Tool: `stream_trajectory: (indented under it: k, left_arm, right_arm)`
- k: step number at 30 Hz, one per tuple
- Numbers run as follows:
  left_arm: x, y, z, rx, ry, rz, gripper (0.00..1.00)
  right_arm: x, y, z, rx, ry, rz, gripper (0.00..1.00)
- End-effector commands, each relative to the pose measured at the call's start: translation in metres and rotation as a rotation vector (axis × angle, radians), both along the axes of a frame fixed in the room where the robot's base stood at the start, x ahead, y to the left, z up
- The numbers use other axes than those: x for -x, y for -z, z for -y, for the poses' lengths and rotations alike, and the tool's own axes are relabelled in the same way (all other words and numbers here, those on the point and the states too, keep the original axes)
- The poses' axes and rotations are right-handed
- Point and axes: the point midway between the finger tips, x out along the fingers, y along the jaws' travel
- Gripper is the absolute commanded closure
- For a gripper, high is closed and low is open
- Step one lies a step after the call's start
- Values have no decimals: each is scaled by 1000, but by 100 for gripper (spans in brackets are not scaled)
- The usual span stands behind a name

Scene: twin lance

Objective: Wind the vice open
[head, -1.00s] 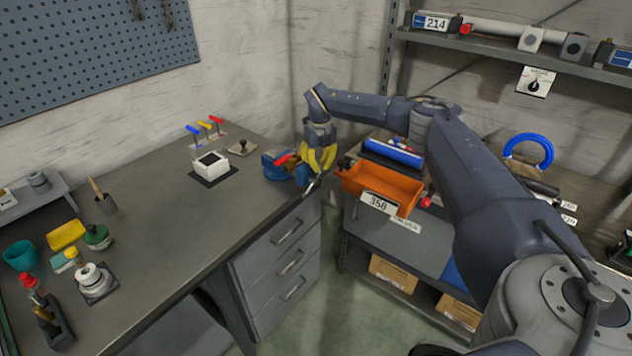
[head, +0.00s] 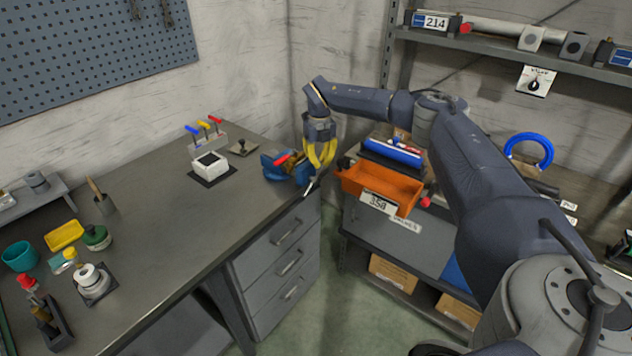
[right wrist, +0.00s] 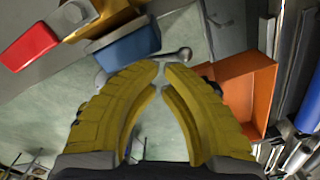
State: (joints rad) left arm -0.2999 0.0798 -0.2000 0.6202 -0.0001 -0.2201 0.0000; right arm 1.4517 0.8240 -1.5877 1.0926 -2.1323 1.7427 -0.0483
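The blue vice (head: 276,171) sits at the far right corner of the grey bench, with a red part (head: 281,159) on top. In the right wrist view its blue end (right wrist: 128,48) and red block (right wrist: 28,42) show at the upper left. The metal handle bar (head: 310,187) slants at the vice's near right end; its rounded end (right wrist: 184,54) shows past my fingertips. My right gripper (head: 318,167) has yellow fingers pointing down at the bar. Their tips (right wrist: 161,68) nearly meet over it; I cannot tell whether they grip it. My left gripper is out of view.
An orange bin (head: 382,187) stands close to the right of my gripper, on the side shelving. A white box (head: 210,163) and a rack of coloured handles (head: 204,134) stand left of the vice. The middle of the bench (head: 185,225) is clear.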

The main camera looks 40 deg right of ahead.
Motion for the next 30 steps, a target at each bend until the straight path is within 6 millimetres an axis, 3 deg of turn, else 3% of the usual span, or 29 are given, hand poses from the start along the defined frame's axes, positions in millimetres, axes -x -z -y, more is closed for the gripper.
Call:
stream_trajectory:
  k: [30]
  left_arm:
    - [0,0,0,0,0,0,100]
  right_arm:
    - [-3,-72,-2,-2,-2,9,100]
